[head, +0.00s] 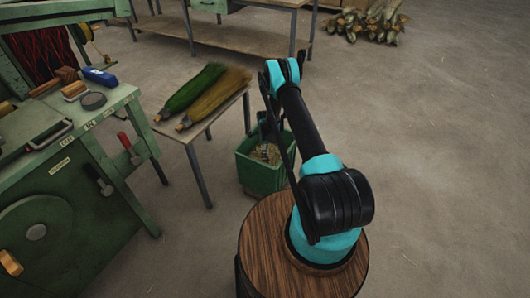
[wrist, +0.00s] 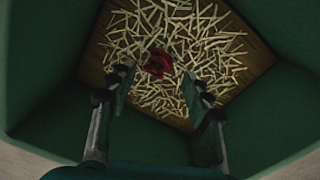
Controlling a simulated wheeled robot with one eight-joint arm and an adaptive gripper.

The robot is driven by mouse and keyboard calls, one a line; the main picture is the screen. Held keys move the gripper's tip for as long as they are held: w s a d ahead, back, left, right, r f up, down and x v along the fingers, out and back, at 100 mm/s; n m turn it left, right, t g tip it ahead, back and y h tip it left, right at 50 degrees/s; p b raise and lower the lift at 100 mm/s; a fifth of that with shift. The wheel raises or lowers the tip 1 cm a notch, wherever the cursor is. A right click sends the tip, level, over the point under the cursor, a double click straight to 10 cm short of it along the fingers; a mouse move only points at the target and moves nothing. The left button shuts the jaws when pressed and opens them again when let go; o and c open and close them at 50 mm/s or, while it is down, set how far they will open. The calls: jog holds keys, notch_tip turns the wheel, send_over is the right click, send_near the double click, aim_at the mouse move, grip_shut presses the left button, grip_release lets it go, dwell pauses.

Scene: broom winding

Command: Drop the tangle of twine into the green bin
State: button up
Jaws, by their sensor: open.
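The green bin (head: 262,175) stands on the floor beside the small table, in front of my base. In the wrist view its green walls (wrist: 50,118) surround a bed of pale straw-like pieces (wrist: 210,50). The tangle of twine (wrist: 158,64), dark red, lies on these pieces inside the bin. My gripper (wrist: 158,80) is open above it, pointing down into the bin, with the tangle showing between and beyond the fingertips. The gripper does not touch the tangle as far as I can see. In the head view my gripper (head: 264,150) is at the bin's mouth, partly hidden by my arm.
A small table (head: 205,122) holds a green broom head (head: 195,88) and a tan one (head: 218,95) left of the bin. A green workbench (head: 75,135) with tools stands at the left. Bundles of sticks (head: 370,22) lie at the back. The floor at right is clear.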

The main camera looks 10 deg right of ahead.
jog(key=shift+r, duration=0.1)
jog(key=s+d+r+n, duration=0.1)
jog(key=s+r+n, duration=0.1)
jog(key=r, duration=1.1)
jog(key=s+d+r+n, duration=0.1)
jog(key=s+r+n, duration=0.1)
jog(key=r, duration=1.1)
jog(key=s+d+r+n+t, duration=0.2)
jog(key=s+r+n, duration=0.3)
jog(key=s+r, duration=0.6)
jog(key=s+r+n, duration=0.2)
jog(key=s+n, duration=0.2)
jog(key=s, duration=0.4)
jog(key=s+d+r+n+t, duration=0.1)
jog(key=s+r+n, duration=0.2)
jog(key=s, duration=0.6)
jog(key=s+d+r+n+t, duration=0.1)
jog(key=s+r+n, duration=0.2)
jog(key=s, duration=0.5)
jog(key=shift+s+n, duration=0.35)
jog(key=shift+n, duration=0.45)
